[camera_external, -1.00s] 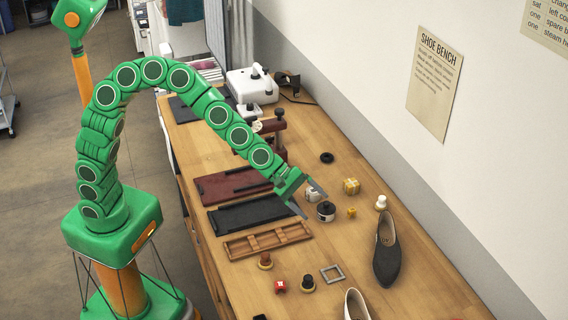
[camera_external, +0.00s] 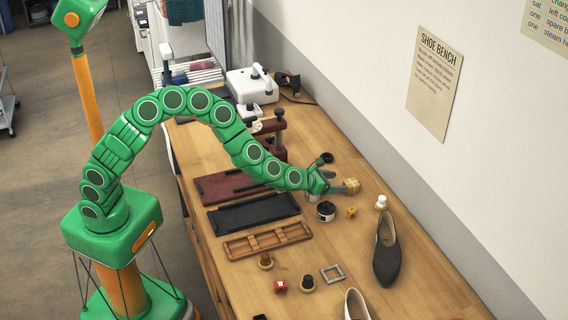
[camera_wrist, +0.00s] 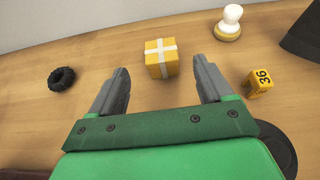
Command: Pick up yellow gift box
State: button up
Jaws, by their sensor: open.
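The yellow gift box (camera_wrist: 161,58) is a small cube with a white ribbon cross. In the wrist view it sits on the wooden bench ahead of my gripper, between the lines of the two fingers and just beyond their tips. My gripper (camera_wrist: 163,76) is open, with grey fingers apart and nothing between them. In the external view my gripper (camera_external: 335,178) is low over the bench, just left of the gift box (camera_external: 351,187), with one finger close to it. Whether a finger touches the box cannot be told.
A smaller yellow block marked 36 (camera_wrist: 260,82) lies to the right of the right finger. A white pawn-like piece (camera_wrist: 229,22) stands behind it, and a black ring (camera_wrist: 62,78) lies left. A dark shoe (camera_external: 387,253) and a dark-topped tin (camera_external: 326,211) are nearby.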

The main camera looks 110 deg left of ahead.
aim_at(349, 183)
jog(key=shift+x, duration=2.9)
jog(key=shift+w+a+f, duration=0.25)
jog(key=shift+w+a, duration=0.15)
jog(key=shift+w, duration=0.2)
jog(key=shift+c, duration=0.5)
jog(key=c, duration=0.9)
